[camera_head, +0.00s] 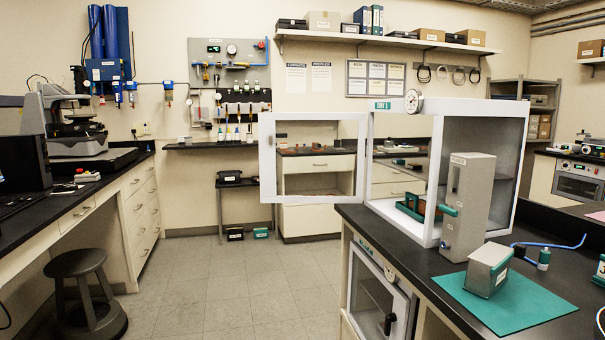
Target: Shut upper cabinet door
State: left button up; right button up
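The upper cabinet (460,108) is a white box labelled "DRY 1" that stands on the black counter at the right. Its white-framed glass door (268,165) stands wide open, swung out to the left of the cabinet, and the drawers behind show through its pane. The hinge side is at the cabinet's front left edge. A green-and-orange item (412,208) sits inside on the cabinet floor. A lower cabinet door (377,300) with a dark handle is set under the counter and looks closed. Neither of my grippers is in view.
A smaller grey-green box (488,268) sits on a green mat (530,305). A round gauge (412,100) rests atop the cabinet. A black stool (85,290) stands left; the middle floor is clear.

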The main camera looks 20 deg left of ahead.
aim_at(267, 169)
jog(key=k, duration=0.9)
jog(key=u, duration=1.25)
jog(key=i, duration=6.25)
jog(key=z, duration=3.95)
jog(key=i, duration=0.5)
jog(key=z, duration=0.05)
